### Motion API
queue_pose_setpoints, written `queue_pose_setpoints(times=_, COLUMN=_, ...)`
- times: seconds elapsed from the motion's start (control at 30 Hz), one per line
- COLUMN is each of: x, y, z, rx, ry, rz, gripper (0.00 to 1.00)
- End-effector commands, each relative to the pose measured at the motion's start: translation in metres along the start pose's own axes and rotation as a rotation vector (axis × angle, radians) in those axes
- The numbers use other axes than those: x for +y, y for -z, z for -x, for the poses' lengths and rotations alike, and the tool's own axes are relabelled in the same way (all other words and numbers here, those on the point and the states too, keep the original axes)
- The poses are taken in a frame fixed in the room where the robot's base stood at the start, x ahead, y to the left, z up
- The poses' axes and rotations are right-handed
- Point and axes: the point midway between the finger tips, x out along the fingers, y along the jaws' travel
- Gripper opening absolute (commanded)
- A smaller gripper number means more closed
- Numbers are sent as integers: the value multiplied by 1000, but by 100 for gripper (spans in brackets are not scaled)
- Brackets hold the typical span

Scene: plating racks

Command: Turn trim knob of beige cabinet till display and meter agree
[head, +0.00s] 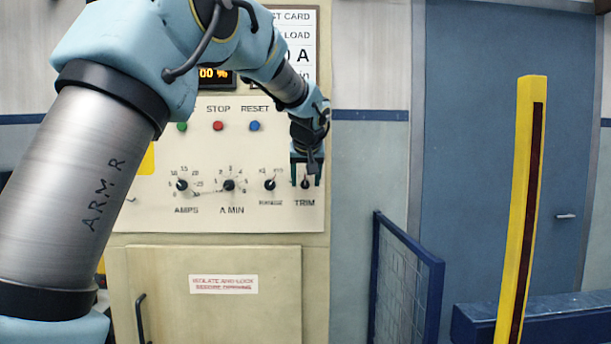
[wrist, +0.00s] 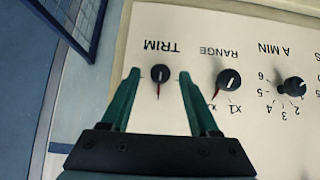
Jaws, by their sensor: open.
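The beige cabinet (head: 150,219) stands in front of me with its control panel facing me. The small black trim knob (head: 305,184) is at the right end of the lower knob row. In the wrist view, upside down, the trim knob (wrist: 160,73) has a red pointer mark and sits between my two green fingers. My gripper (head: 305,172) is open around the knob, with a gap on each side (wrist: 158,78). The meter cannot be made out behind my arm.
The range knob (wrist: 228,80) is close beside the trim knob. An A MIN knob (head: 229,185), an AMPS knob (head: 182,185) and green, red and blue buttons share the panel. A blue mesh barrier (head: 405,285) and a yellow post (head: 521,210) stand to the right.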

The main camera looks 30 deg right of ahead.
Motion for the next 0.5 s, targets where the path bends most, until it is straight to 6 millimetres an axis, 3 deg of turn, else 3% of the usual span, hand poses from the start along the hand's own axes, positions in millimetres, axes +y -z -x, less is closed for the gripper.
queue_pose_setpoints(times=0.33, x=0, y=0, z=-4, rx=1, ry=0, rz=0, gripper=61)
queue_pose_setpoints(times=0.5, x=0, y=0, z=-4, rx=1, ry=0, rz=0, gripper=42)
